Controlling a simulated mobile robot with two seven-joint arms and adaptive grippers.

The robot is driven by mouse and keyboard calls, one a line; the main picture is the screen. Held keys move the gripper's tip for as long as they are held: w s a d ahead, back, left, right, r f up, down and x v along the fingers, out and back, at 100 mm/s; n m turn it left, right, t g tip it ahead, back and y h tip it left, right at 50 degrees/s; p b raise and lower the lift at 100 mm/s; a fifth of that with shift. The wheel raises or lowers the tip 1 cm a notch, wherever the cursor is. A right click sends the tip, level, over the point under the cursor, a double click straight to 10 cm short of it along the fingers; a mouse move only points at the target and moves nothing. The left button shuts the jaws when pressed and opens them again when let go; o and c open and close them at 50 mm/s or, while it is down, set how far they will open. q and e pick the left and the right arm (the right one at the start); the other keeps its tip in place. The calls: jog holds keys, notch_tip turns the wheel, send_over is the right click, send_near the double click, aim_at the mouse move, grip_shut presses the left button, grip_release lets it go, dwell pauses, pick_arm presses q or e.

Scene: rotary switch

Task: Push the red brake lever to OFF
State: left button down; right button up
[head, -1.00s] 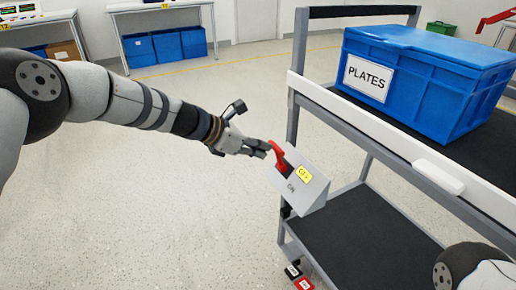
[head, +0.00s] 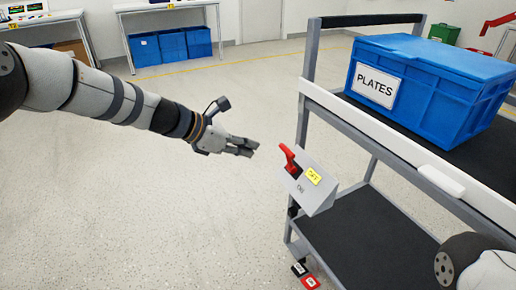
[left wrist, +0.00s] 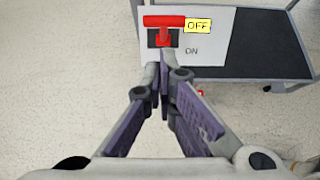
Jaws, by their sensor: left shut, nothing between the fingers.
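The red brake lever (head: 289,158) stands on a grey sloped switch box (head: 318,196) on the cart's near left post. Its handle points up at the upper end of its slot. In the left wrist view the red handle (left wrist: 164,21) is level with the yellow OFF label (left wrist: 197,26), and the ON label (left wrist: 191,51) is lower. My left gripper (head: 250,149) is shut and empty, left of the lever with a clear gap in the head view. Its fingertips (left wrist: 161,62) appear just below the lever in the wrist view. My right gripper is out of view.
The cart has a black lower shelf (head: 365,235) and a blue PLATES crate (head: 430,85) on top. A black and a red pedal (head: 309,283) are low at the cart's corner. Blue bins (head: 170,45) stand far back. The floor left of the cart is clear.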

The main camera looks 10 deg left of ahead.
pick_arm(q)
jog(key=a+r, duration=0.1)
jog(key=s+r, duration=0.1)
jog(key=r, duration=0.1)
jog(key=s+a+r+p, duration=0.1)
jog(key=shift+a+r, duration=0.15)
jog(key=shift+a, duration=0.15)
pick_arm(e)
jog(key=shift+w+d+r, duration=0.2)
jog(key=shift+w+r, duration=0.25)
